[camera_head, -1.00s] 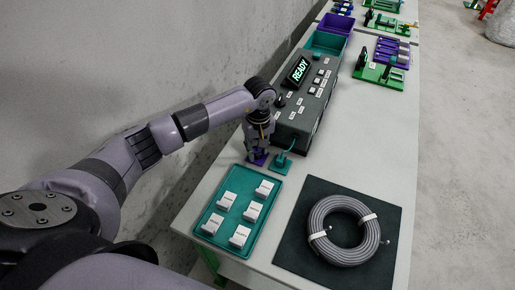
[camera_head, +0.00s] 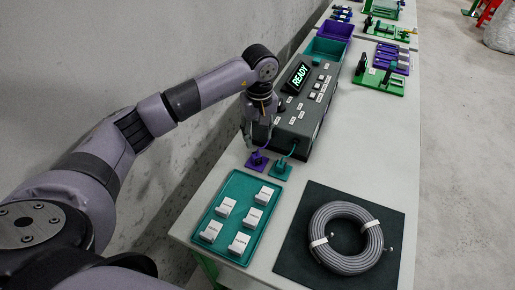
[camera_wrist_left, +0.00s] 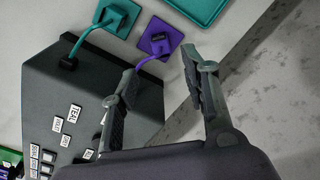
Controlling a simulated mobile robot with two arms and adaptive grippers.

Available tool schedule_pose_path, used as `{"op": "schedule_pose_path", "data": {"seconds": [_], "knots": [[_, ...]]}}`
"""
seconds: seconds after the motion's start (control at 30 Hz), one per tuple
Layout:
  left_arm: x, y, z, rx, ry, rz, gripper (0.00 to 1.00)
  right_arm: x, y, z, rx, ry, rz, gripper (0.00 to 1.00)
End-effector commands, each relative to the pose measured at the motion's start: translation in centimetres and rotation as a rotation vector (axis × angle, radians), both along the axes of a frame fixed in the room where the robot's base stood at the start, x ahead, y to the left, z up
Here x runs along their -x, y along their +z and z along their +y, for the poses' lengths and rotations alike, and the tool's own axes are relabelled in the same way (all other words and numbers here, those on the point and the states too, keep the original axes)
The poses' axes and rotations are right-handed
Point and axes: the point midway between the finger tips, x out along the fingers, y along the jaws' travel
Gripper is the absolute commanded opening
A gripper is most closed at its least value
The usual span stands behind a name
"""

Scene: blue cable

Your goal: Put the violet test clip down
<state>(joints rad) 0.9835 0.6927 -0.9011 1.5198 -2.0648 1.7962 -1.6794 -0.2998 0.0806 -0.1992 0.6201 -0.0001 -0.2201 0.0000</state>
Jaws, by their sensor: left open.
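The violet test clip (camera_head: 257,161) sits on a violet square base on the table, left of the teal clip (camera_head: 281,169) on its teal base. The violet clip also shows in the left wrist view (camera_wrist_left: 158,39), with a violet cable running from it toward the dark tester box. My left gripper (camera_head: 257,136) is open and empty, raised above and just behind the violet clip. In the left wrist view its fingers (camera_wrist_left: 160,80) are spread and apart from the clip. My right gripper is not in view.
The dark tester (camera_head: 304,112) with a lit READY display stands behind the clips. A teal tray (camera_head: 221,226) with several white labelled blocks is in front. A grey cable coil (camera_head: 345,238) lies on a black mat at the front right.

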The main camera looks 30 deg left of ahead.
Motion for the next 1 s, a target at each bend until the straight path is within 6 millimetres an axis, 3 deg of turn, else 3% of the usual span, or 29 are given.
{"op": "schedule_pose_path", "data": {"seconds": [0.23, 0.77, 0.87, 1.0], "knots": [[0.0, 2.8, -0.1, 0.001, 0.000, -0.001, 0.42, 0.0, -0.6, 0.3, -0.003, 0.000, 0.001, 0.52], [0.1, 3.1, -0.1, 0.000, 0.000, 0.001, 0.42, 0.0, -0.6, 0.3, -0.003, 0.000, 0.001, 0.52], [0.0, 3.8, -0.1, 0.001, 0.000, 0.001, 0.42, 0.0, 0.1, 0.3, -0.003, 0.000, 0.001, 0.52], [0.0, 6.3, -0.1, 0.000, 0.000, 0.000, 0.42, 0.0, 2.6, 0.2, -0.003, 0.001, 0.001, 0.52]]}}
